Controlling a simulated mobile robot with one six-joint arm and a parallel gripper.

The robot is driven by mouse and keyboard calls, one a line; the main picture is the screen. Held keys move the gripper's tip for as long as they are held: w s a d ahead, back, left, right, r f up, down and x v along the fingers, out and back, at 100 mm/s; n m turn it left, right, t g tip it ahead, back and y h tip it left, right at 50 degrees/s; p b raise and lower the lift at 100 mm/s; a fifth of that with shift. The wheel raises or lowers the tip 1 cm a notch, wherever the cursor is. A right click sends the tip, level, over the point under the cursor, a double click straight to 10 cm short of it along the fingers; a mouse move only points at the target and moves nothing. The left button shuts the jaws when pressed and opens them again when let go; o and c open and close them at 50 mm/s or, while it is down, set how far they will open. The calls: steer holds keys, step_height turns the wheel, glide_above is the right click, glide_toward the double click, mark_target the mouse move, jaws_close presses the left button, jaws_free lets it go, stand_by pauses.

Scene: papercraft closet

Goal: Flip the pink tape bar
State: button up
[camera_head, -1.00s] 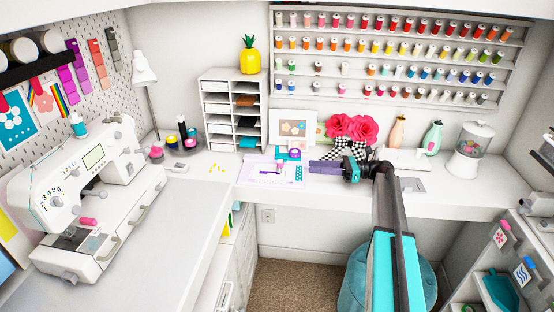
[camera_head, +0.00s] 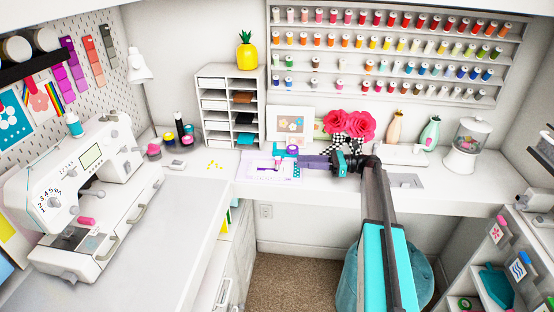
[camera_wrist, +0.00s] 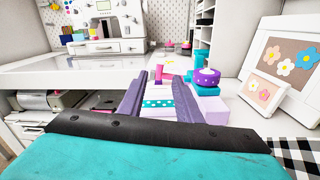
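My gripper (camera_head: 303,162) reaches left over the back counter, with its purple fingers beside the craft pieces. In the wrist view my gripper (camera_wrist: 158,82) is open, its two fingers spread apart. A small upright pink bar (camera_wrist: 158,73) shows between and beyond the fingertips, likely the pink tape bar; I see no contact. A teal strip with white dots (camera_wrist: 158,103) lies between the fingers. A purple dotted tape roll (camera_wrist: 207,76) on a teal base stands right of the right finger.
A framed flower picture (camera_head: 291,125) and red paper flowers (camera_head: 348,124) stand behind my gripper. A white paper organizer (camera_head: 230,105) stands at the back left. The sewing machine (camera_head: 85,185) is on the left counter. The counter front around the gripper is mostly clear.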

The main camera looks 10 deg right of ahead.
mark_target(278, 164)
steer(key=p+x, duration=0.3)
steer(key=x, duration=0.7)
steer(key=shift+a, duration=0.2)
jaws_close()
